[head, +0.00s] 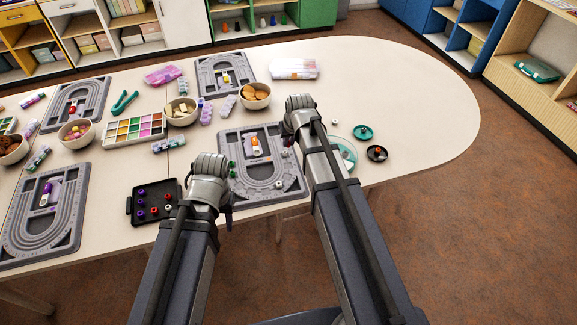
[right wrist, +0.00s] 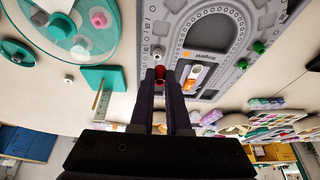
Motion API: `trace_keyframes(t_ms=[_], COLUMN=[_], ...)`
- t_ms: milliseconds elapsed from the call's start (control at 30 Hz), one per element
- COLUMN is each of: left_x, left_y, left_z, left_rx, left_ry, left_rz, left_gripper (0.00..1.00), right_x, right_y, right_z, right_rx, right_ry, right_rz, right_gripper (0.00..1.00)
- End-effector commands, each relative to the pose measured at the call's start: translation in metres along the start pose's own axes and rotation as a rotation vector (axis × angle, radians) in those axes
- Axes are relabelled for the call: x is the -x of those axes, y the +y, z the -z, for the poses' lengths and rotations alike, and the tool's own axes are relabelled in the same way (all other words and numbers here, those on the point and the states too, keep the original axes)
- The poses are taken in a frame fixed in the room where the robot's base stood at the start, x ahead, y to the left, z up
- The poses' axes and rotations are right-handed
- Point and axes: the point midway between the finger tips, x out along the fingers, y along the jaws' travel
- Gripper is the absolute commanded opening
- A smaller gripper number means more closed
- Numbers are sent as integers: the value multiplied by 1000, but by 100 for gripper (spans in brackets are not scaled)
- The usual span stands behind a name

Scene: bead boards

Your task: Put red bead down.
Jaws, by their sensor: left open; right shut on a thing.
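The red bead (right wrist: 160,76) shows in the right wrist view, pinched between the fingertips of my right gripper (right wrist: 161,82). It is over the edge of the grey bead board (right wrist: 208,22); I cannot tell whether it touches. In the head view my right gripper (head: 292,125) is at the right side of that board (head: 240,187) and hides the bead. A white bead (right wrist: 157,53) lies just beyond the red one. My left gripper (head: 212,188) is open at the board's left side, over the table's front edge; its fingertips are mostly hidden.
A black tray (head: 129,207) with several beads is left of my left gripper. Green beads (right wrist: 258,47) are on the board. Bowls (head: 256,104) are behind. The table's right end is clear.

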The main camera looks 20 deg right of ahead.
Motion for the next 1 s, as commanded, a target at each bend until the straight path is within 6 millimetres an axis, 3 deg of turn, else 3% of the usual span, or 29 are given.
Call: trace_keyframes(t_ms=[367, 767, 1000], left_x=[-5, -60, -63], left_y=[1, 6, 6], left_z=[0, 4, 4], left_rx=[0, 0, 0], left_ry=[0, 0, 0], left_rz=[0, 0, 0], left_gripper=[45, 45, 45], right_x=[-5, -56, -59], right_y=[1, 2, 2], right_z=[-2, -23, -24], right_rx=[77, 76, 76], right_ry=[1, 1, 1], right_rz=[24, 24, 24], right_gripper=[0, 0, 0])
